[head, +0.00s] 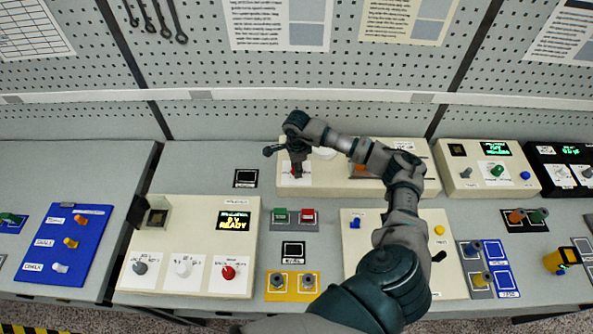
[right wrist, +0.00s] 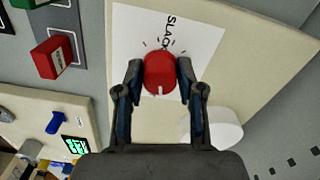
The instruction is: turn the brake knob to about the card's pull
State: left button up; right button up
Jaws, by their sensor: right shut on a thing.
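A red knob (right wrist: 159,72) with a white pointer line stands on a white label plate (right wrist: 180,30) in the right wrist view. The printing beside it begins "SLACK", and tick marks surround the knob. The pointer line faces the bottom of that view. My right gripper (right wrist: 159,80) is shut on the red knob, one finger on each side. In the head view my right gripper (head: 297,168) reaches down onto the cream panel at the back, and the arm hides much of that panel. My left gripper is not in view.
A cream box with a lit screen reading "READY" (head: 235,221) stands front left, with a red knob (head: 228,272). Red and green blocks (head: 295,216) sit beside it. Printed sheets (head: 278,22) hang on the pegboard; their text is too small to read.

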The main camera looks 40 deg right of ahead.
jog(key=shift+n+b, duration=1)
jog(key=shift+n, duration=0.8)
jog(key=o, duration=1.1)
jog(key=shift+w+f, duration=0.1)
jog(key=shift+o, duration=0.2)
